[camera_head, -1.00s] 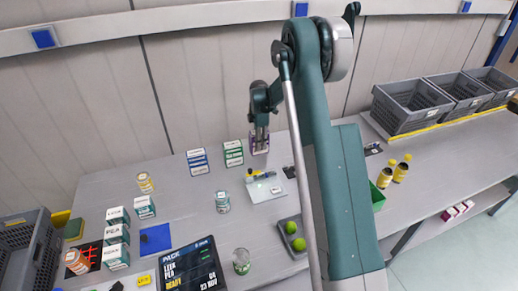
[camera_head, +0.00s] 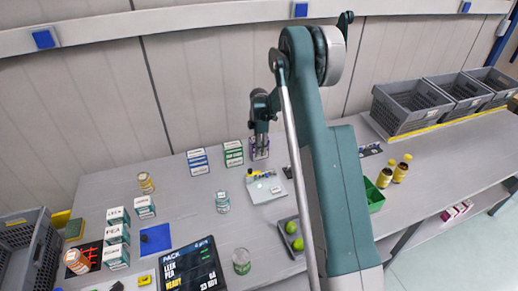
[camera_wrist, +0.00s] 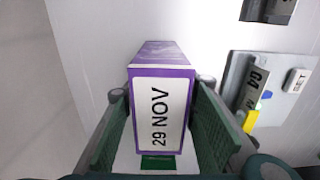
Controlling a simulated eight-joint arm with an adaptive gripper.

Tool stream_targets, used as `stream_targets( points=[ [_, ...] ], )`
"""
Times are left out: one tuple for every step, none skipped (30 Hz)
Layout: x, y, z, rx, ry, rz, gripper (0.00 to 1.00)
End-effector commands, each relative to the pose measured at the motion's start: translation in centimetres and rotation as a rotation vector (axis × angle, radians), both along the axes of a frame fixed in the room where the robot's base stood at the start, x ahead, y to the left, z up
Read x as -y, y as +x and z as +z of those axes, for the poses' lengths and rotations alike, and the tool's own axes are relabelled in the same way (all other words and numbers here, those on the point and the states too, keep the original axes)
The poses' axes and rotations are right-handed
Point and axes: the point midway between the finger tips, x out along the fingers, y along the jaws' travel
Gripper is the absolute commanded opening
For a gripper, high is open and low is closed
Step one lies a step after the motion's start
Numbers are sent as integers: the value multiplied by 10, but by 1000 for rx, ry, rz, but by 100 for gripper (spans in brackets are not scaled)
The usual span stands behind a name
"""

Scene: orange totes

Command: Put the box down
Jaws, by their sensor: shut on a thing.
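The box is purple with a white label reading "29 NOV" (camera_wrist: 161,80). In the wrist view it sits between the two green finger pads of my gripper (camera_wrist: 160,125), which is shut on it. In the head view the purple box (camera_head: 259,153) shows below my gripper (camera_head: 260,140) at the back of the grey table, near the wall. It looks upright. Whether its base touches the table I cannot tell.
A green-labelled box (camera_head: 233,153) and a blue-labelled box (camera_head: 198,161) stand to the left. A scale (camera_head: 267,190) lies just in front. A jar (camera_head: 222,202) stands front left. Grey crates (camera_head: 410,105) are at the right. The table between the blue-labelled box and yellow jar (camera_head: 146,183) is clear.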

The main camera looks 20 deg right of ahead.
Motion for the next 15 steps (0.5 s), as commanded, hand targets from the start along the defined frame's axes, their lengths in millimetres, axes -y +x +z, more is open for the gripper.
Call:
stream_targets(
  points=[
    [0,0,0,0,0,0,12],
    [0,0,0,0,0,0,12],
    [0,0,0,0,0,0,12],
    [0,0,-1,0,0,0,12],
    [0,0,-2,0,0,0,12],
    [0,0,-3,0,0,0,12],
    [0,0,-4,0,0,0,12],
    [0,0,-4,0,0,0,30],
    [0,0,-3,0,0,0,35],
    [0,0,-3,0,0,0,39],
    [0,0,-3,0,0,0,43],
    [0,0,-3,0,0,0,44],
    [0,0,-3,0,0,0,44],
    [0,0,-3,0,0,0,44],
    [0,0,-3,0,0,0,44]
  ],
)
